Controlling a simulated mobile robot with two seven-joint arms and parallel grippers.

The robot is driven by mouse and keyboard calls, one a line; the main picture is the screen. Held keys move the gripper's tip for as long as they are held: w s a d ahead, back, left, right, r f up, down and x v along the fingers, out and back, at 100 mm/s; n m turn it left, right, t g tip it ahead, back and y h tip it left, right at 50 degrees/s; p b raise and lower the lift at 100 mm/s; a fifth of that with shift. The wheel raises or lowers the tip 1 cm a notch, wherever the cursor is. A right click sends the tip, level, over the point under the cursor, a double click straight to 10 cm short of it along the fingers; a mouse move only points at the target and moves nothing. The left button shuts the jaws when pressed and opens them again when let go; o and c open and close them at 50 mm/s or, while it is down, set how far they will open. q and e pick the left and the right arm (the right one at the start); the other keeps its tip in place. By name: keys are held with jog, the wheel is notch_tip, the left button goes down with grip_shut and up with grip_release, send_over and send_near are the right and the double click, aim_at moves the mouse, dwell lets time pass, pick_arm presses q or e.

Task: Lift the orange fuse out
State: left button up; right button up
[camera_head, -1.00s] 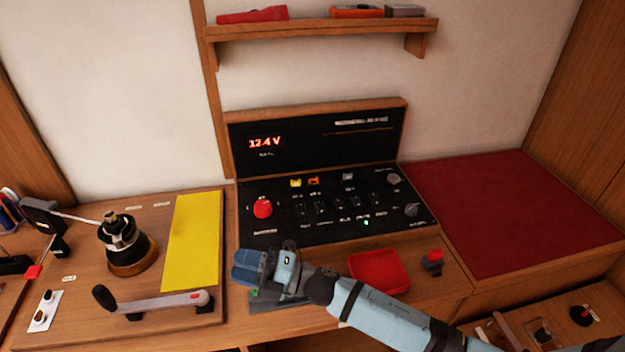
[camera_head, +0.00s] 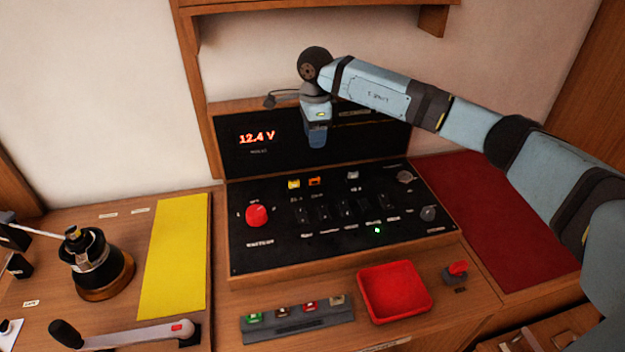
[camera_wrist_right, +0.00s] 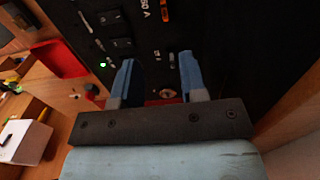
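The orange fuse (camera_head: 315,181) sits in the top row of the black panel (camera_head: 290,225), just right of a yellow fuse (camera_head: 293,184). It also shows at the top edge of the right wrist view (camera_wrist_right: 165,10). My right gripper (camera_head: 316,143) points down above the back of the panel, higher than the orange fuse and apart from it. In the right wrist view its two blue fingers (camera_wrist_right: 158,80) are spread with nothing between them. My left gripper is not in view.
A red tray (camera_head: 362,293) and a grey rack (camera_head: 250,332) with several coloured fuses lie in front of the panel. A red-topped switch (camera_head: 456,270) is right of the tray. The upright 12.4 V display board (camera_head: 230,150) and shelf (camera_head: 330,4) are close behind my gripper.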

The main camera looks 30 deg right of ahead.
send_over(316, 177)
jog(key=f, duration=0.5)
jog(key=f+p, duration=0.1)
jog(key=f, duration=0.2)
jog(key=shift+s+a+f, duration=0.15)
jog(key=shift+s+a, duration=0.1)
jog(key=shift+a, duration=0.05)
jog(key=shift+w+d+f+p, duration=0.15)
jog(key=shift+f+p, duration=0.1)
jog(key=shift+f, duration=1.1)
jog(key=shift+w+d+f+p, duration=0.15)
jog(key=shift+f+p, duration=0.1)
jog(key=shift+f, duration=1.05)
jog(key=c, duration=0.6)
grip_shut()
